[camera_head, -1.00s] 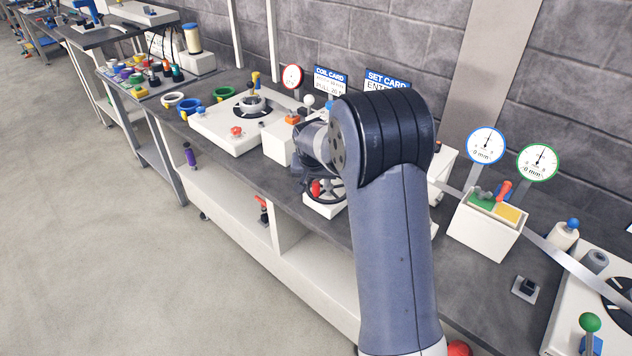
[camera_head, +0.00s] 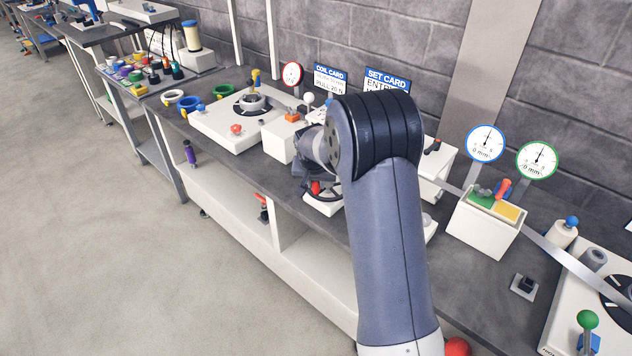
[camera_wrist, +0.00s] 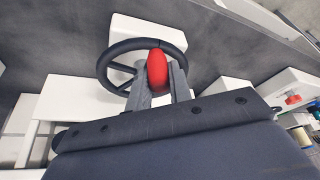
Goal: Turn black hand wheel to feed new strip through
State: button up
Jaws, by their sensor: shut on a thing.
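The black hand wheel (camera_wrist: 120,47) shows in the wrist view with its red handle (camera_wrist: 157,70) at the near right of the rim. My gripper (camera_wrist: 158,76) has one finger on each side of the red handle and is shut on it. In the head view my arm and gripper (camera_head: 305,175) cover most of the wheel; the red handle (camera_head: 315,188) shows just above the white wheel base (camera_head: 322,208). The grey metal strip (camera_head: 575,264) runs along the right of the bench; its stretch behind my arm is hidden.
A white box with green and yellow pads (camera_head: 482,228) stands right of my arm, below blue-rimmed (camera_head: 486,143) and green-rimmed (camera_head: 537,160) dials. A white unit with a round black plate (camera_head: 228,128) lies left. The coil card (camera_head: 330,78) and set card (camera_head: 387,80) stand behind.

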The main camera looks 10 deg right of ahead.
aim_at(337, 190)
grip_shut()
jog(key=shift+s+d, duration=0.1)
